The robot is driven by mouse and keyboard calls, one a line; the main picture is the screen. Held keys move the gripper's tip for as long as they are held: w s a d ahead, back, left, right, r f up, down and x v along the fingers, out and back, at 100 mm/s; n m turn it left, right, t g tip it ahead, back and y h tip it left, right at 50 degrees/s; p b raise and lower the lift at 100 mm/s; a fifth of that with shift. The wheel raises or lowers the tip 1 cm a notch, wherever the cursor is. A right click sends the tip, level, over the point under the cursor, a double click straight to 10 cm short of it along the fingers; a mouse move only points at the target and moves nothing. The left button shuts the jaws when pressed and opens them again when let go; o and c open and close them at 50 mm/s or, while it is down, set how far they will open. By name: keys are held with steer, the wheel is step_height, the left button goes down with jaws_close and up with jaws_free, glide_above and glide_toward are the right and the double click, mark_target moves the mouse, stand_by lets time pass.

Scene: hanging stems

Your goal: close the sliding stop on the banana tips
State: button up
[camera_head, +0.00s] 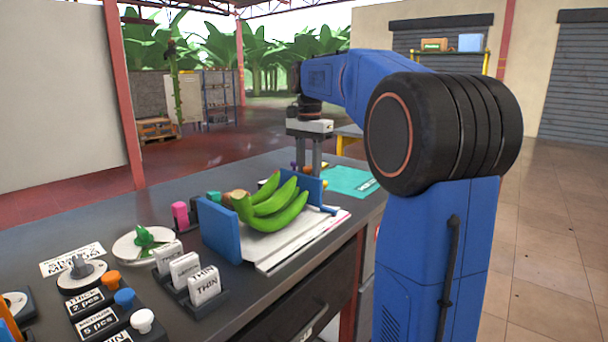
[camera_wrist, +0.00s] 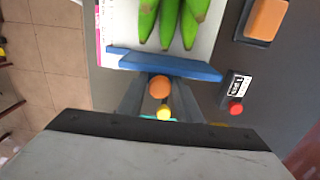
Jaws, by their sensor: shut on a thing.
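The green bananas (camera_head: 270,207) lie on a white sheet between two blue upright plates. Their tips point at the far plate, the sliding stop (camera_head: 312,187). In the wrist view the tips of the bananas (camera_wrist: 168,28) end close to the blue stop (camera_wrist: 165,65); I cannot tell whether they touch. The near blue plate (camera_head: 221,232) stands at the stem end. My gripper (camera_head: 309,164) points down behind the stop. In the wrist view its fingers are on either side of an orange knob (camera_wrist: 160,86) behind the stop, shut on it.
A yellow round piece (camera_wrist: 163,112) is beside the orange knob. A block with a red button (camera_wrist: 235,108) and an orange block (camera_wrist: 266,19) are to the right in the wrist view. Label cards (camera_head: 186,270) and a scale-like dish (camera_head: 144,245) stand at the near left.

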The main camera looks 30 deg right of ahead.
mark_target(297, 174)
steer(key=shift+s+a, duration=0.25)
steer(key=shift+a, duration=0.55)
steer(key=shift+s+a, duration=0.3)
steer(key=shift+a, duration=0.45)
steer(key=shift+s+a, duration=0.25)
steer(key=shift+a, duration=0.55)
stand_by(0.7)
steer(key=o, duration=0.8)
step_height(297, 174, up, 8)
stand_by(0.8)
stand_by(0.4)
